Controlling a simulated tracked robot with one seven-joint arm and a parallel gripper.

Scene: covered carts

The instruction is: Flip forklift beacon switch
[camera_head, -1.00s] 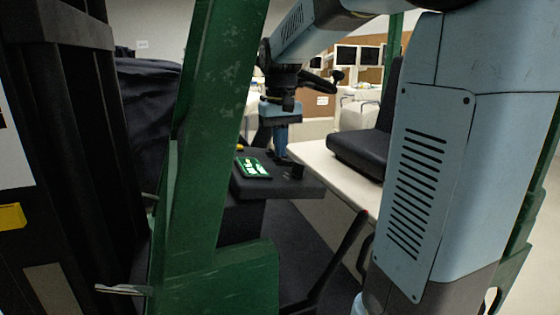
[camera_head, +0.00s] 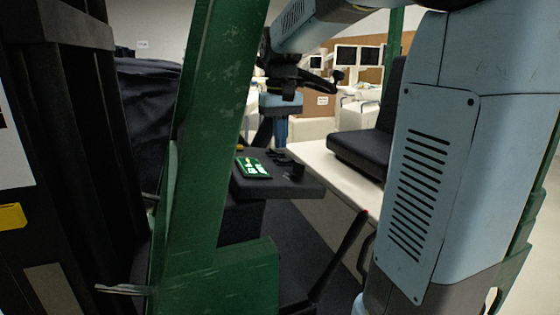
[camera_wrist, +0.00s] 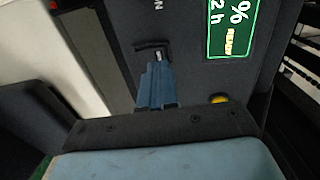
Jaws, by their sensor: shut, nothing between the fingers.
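The forklift's dark dash console (camera_head: 300,190) carries a green display (camera_head: 253,168) on its top; the display also shows in the wrist view (camera_wrist: 231,28). My gripper (camera_head: 281,142) is above the console's far side in the head view. In the wrist view its blue fingers (camera_wrist: 156,68) are together and hold nothing. Their tips lie close to a small black bracket-shaped part with a pale spot, perhaps the beacon switch (camera_wrist: 150,45); contact and switch position cannot be told. A yellow button (camera_wrist: 219,98) is right of the fingers, also small in the head view (camera_head: 239,147).
A green forklift post (camera_head: 195,150) stands close in front at left. A black seat (camera_head: 358,150) sits on a pale base (camera_head: 325,165) right of the console. A black lever with a red tip (camera_head: 345,250) rises below. Monitors (camera_head: 357,56) stand far behind.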

